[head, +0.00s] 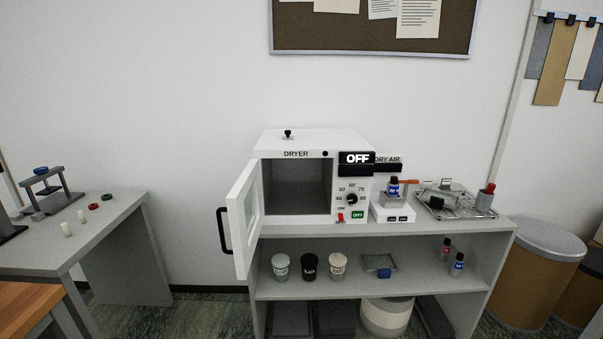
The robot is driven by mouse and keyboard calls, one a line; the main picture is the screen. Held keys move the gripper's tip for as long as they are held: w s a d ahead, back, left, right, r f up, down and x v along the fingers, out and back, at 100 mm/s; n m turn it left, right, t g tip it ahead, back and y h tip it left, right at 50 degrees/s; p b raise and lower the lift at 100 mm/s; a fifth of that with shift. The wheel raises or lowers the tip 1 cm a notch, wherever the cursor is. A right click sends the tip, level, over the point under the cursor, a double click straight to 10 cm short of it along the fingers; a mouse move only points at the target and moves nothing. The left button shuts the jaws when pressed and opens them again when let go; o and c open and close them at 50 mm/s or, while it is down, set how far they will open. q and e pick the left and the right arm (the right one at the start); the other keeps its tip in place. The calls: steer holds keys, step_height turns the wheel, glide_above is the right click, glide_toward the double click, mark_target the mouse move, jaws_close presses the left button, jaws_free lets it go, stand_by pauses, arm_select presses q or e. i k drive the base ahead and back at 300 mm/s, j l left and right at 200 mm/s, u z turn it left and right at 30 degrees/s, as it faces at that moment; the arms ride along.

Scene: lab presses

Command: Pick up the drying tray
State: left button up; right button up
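A small grey tray (379,261) with a speckled, mesh-like surface and a blue block at its front lies on the middle shelf, right of the cups; it looks like the drying tray. A larger metal tray (437,213) with tools on it lies on the cabinet top at the right. The white dryer (309,142) stands on the cabinet top with its door (243,222) swung open to the left. Its chamber (297,188) looks empty, and its display reads OFF. Neither of my grippers is in view.
Several cups (309,267) stand left of the small tray; small bottles (457,264) stand to its right. The open door's black handle (223,231) juts out left. A dry air unit (391,210) sits beside the dryer. A grey table (108,222) stands at left.

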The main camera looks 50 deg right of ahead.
mark_target(437, 198)
steer(key=l+z, duration=0.2)
steer(key=z, duration=2.45)
steer(key=u, duration=0.45)
steer(key=i+l+u, duration=0.35)
steer(key=l, duration=0.25)
steer(key=i+l+u, duration=0.2)
steer(key=l, duration=0.15)
steer(key=i+l+u, duration=0.15)
steer(key=l, duration=0.25)
steer(key=l+u, duration=0.2)
steer(key=l, duration=0.15)
steer(key=i+l+u, duration=0.15)
steer(key=l, duration=0.25)
